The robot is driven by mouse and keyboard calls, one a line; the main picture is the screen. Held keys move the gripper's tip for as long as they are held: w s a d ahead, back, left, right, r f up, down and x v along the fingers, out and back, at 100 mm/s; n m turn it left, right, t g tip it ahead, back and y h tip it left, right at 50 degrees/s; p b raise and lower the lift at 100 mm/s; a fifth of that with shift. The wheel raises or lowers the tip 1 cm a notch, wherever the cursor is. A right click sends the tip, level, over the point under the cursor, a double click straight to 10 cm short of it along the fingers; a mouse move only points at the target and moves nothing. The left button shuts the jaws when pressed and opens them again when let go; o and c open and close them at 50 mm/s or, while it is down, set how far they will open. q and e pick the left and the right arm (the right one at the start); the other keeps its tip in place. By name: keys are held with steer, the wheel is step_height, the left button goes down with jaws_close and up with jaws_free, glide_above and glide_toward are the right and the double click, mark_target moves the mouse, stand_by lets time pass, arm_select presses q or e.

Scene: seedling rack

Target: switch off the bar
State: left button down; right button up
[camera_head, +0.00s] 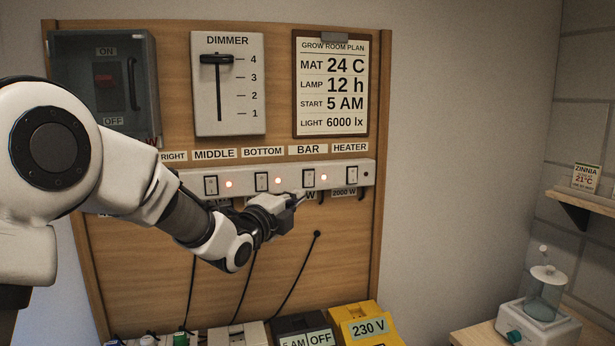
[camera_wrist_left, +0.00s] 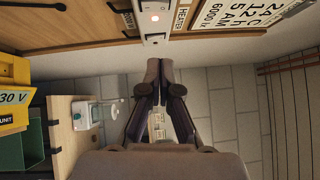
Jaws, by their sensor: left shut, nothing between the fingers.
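The BAR switch (camera_head: 308,179) is a rocker on a white switch strip (camera_head: 188,183), below the BAR label (camera_head: 307,149). The small light (camera_head: 323,177) to its right glows orange-red. My left gripper (camera_head: 301,199) is shut and empty, its tips just below the BAR switch in the picture; I cannot tell whether they touch the strip. In the left wrist view the shut fingertips (camera_wrist_left: 160,63) show below the end of the strip, with a lit lamp (camera_wrist_left: 154,17) above. The rocker's tilt is too small to read. My right gripper is out of view.
The HEATER switch (camera_head: 352,175) is right of BAR; the BOTTOM switch (camera_head: 261,181) and MIDDLE switch (camera_head: 211,185) are left, with lit lamps. A dimmer (camera_head: 229,115), clipboard plan (camera_head: 332,120) and covered ON/OFF box (camera_head: 70,60) hang above. Cables and a yellow 230 V unit (camera_head: 390,335) are below.

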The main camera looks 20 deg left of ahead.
arm_select(q)
steer(key=p, duration=0.4)
glide_toward(314, 175)
steer(key=w+d, duration=0.3)
steer(key=w, duration=0.1)
steer(key=w+a+p, duration=0.2)
steer(key=shift+r, duration=0.25)
steer(key=shift+s, duration=0.1)
steer(key=shift+f+b, duration=0.1)
steer(key=shift+b, duration=0.3)
